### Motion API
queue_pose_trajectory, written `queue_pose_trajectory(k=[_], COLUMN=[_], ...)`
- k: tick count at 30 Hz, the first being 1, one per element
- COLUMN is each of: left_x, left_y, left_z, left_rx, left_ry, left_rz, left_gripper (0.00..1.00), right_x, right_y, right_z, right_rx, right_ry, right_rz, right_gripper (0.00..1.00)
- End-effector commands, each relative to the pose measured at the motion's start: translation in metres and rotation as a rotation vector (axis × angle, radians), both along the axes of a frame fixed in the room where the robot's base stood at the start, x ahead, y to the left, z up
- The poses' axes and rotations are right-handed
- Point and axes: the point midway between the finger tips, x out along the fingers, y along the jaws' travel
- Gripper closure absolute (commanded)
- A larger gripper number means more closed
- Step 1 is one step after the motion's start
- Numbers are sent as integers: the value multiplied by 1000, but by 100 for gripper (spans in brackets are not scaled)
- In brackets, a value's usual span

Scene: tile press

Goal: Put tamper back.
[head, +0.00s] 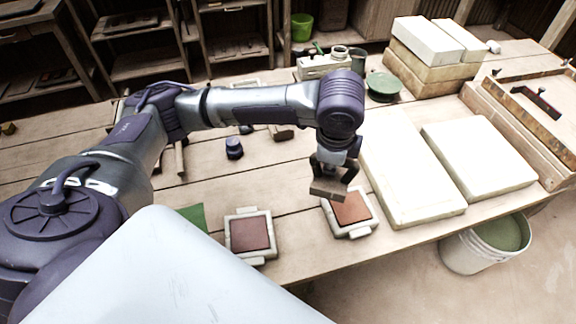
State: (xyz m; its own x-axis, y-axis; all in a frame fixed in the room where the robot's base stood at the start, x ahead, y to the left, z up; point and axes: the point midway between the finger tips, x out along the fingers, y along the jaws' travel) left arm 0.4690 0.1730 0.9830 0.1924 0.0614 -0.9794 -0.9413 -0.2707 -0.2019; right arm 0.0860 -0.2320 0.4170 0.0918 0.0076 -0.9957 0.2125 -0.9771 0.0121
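My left gripper (334,170) points down over the table, its dark fingers closed around the top of a brown wooden block that looks like the tamper (328,189). The grip itself is small and partly hidden by the fingers. The tamper appears a little above the back left part of the right tile mould, which has a white frame (370,224) and reddish-brown clay (352,208). Whether it touches the mould is hard to tell. A second white mould (250,258) with darker red clay (250,233) lies to the left. My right gripper is out of view.
A small dark blue object (234,148) stands on the table behind the moulds, with a wooden block (281,132) nearby. Large white slabs (408,180) lie to the right. A green dish (383,83) stands at the back. A bucket (470,252) stands off the front edge.

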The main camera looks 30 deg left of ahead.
Motion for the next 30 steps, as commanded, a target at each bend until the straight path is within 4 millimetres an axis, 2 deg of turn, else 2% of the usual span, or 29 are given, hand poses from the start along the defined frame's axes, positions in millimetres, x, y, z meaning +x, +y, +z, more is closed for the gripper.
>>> queue_pose_trajectory(k=[1, 12, 18, 26, 30], left_x=[7, 53, 71, 81, 79], left_y=[1, 13, 23, 32, 51], left_z=[-11, -58, -81, -95, -105], left_rx=[-2, -4, -7, -4, -4], left_ry=[-1, -10, -15, -17, -13], left_rz=[-89, -830, -1158, -1363, -1377], left_gripper=[100, 100, 100, 100, 100], right_x=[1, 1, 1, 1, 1], right_y=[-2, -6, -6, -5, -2], right_z=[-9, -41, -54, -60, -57], right_rx=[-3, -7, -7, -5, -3], right_ry=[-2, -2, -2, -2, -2], right_rz=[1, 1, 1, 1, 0], right_gripper=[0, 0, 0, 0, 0])
